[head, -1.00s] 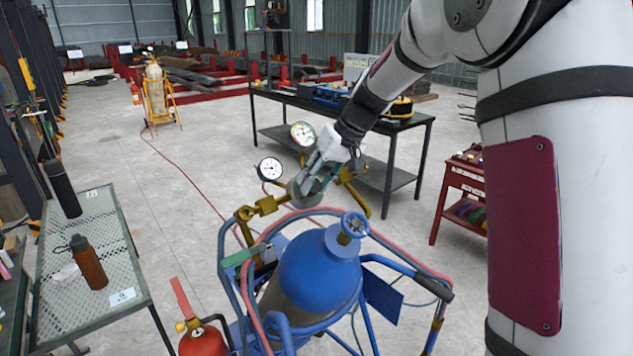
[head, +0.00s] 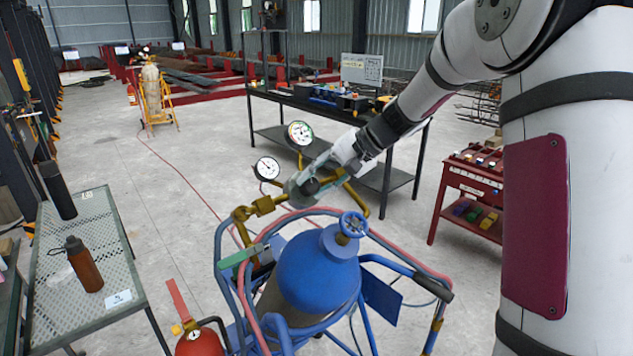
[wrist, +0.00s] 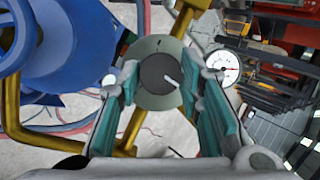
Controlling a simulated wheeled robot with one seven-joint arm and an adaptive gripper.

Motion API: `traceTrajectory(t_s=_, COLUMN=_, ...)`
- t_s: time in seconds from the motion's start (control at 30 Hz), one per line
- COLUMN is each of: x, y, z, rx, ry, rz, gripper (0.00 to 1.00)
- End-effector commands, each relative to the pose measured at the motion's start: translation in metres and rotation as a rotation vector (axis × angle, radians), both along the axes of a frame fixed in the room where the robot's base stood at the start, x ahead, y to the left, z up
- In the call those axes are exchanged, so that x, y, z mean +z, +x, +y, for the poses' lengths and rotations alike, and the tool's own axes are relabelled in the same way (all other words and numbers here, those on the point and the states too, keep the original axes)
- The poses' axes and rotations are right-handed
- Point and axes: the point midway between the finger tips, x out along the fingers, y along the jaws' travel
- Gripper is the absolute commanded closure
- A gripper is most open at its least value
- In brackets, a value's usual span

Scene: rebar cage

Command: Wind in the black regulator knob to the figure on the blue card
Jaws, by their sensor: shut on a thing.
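The black regulator knob (wrist: 158,74) shows in the wrist view as a dark round face with a white pointer line toward the lower right. It sits in front of a grey round body (wrist: 152,49) on brass pipework. My gripper (wrist: 157,88) is shut on the knob, one teal-padded finger on each side. In the head view the knob (head: 310,187) is a dark spot at my gripper (head: 314,180), above the blue cylinder (head: 318,264). Two white dial gauges, left (head: 267,168) and right (head: 300,132), stand behind; their figures are too small to read. I cannot make out a blue card.
The cylinder stands in a blue tubular cart (head: 222,290) with red hose around it. A blue panel (head: 382,297) hangs at its right. A red extinguisher (head: 203,343) stands front left, beside a mesh table (head: 95,260). A black workbench (head: 400,120) is behind.

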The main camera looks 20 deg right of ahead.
Motion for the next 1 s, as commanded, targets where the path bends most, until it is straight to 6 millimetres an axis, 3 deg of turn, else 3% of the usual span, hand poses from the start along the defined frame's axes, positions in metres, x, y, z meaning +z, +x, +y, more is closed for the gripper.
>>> traceTrajectory(t_s=0.6, x=0.0009, y=0.0009, z=-0.0006, rx=-0.031, ry=0.032, rz=0.009, gripper=0.95)
traceTrajectory(t_s=0.63, x=0.0009, y=0.0009, z=-0.0006, rx=-0.031, ry=0.032, rz=0.009, gripper=0.65)
traceTrajectory(t_s=0.7, x=0.0008, y=0.0008, z=-0.0006, rx=-0.031, ry=0.032, rz=0.009, gripper=0.49)
traceTrajectory(t_s=1.0, x=0.0003, y=0.0001, z=-0.0006, rx=-0.029, ry=0.031, rz=0.011, gripper=0.47)
